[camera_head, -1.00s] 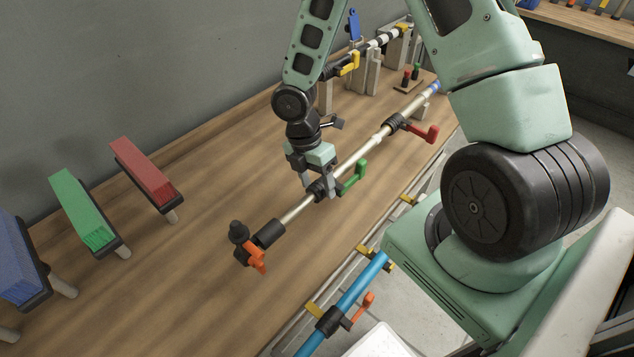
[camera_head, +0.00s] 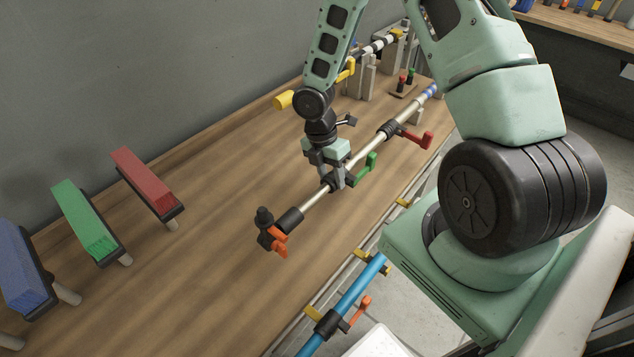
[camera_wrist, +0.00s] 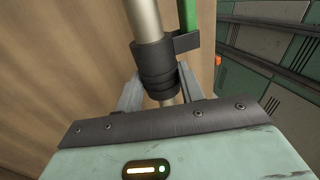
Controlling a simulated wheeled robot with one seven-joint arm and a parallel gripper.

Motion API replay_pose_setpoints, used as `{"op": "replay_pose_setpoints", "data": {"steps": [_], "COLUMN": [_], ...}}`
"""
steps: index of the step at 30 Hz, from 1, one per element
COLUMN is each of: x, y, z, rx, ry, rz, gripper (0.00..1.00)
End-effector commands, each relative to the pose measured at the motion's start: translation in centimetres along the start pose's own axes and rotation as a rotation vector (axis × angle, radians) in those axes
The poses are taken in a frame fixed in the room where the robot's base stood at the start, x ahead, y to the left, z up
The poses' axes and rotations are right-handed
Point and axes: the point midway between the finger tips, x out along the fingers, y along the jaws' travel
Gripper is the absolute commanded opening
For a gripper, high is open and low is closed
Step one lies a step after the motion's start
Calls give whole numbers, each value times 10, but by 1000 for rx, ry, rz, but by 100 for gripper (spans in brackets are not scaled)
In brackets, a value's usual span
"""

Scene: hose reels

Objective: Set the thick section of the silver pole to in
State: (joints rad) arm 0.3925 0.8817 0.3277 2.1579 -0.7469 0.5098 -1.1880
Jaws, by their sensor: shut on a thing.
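The silver pole (camera_head: 356,161) runs diagonally above the wooden bench, from an orange-levered clamp (camera_head: 272,236) at its near end to a blue-and-white part (camera_head: 431,91) at its far end. A black collar with a green lever (camera_head: 366,170) sits mid-pole; a black collar with a red lever (camera_head: 412,137) sits farther along. My gripper (camera_head: 327,181) is shut on the pole at the green-levered collar. In the wrist view, the fingers flank the black collar (camera_wrist: 156,70), and the wider silver tube (camera_wrist: 145,18) enters it. Which section is thickest is unclear from the head view.
Red (camera_head: 146,176), green (camera_head: 84,215) and blue (camera_head: 25,270) brush-like blocks stand at the left. A blue pole (camera_head: 352,285) with its own clamps runs below the bench's front edge. A black-and-white pole (camera_head: 376,47) on grey supports stands at the back. The left bench middle is clear.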

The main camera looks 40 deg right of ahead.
Motion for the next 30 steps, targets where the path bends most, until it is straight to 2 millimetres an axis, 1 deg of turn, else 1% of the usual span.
{"op": "replay_pose_setpoints", "data": {"steps": [1, 3, 6, 7, 9, 12, 20, 21, 22, 23, 30], "x": [-6, -5, -4, -4, -3, -2, -2, -2, -2, -2, -1], "y": [-1, -1, 0, 0, 0, 1, 1, 1, 1, 1, 0], "z": [16, 35, 56, 60, 68, 73, 75, 75, 75, 75, 73], "rx": [9, 9, 6, 6, 3, 2, 2, 2, 2, 2, 1], "ry": [1, 2, 1, 1, 0, -1, -5, -5, -5, -5, -2], "rz": [3, 3, 4, 4, 5, 6, 6, 6, 6, 6, 3], "gripper": [0, 0, 0, 0, 0, 0, 0, 47, 55, 60, 60]}}
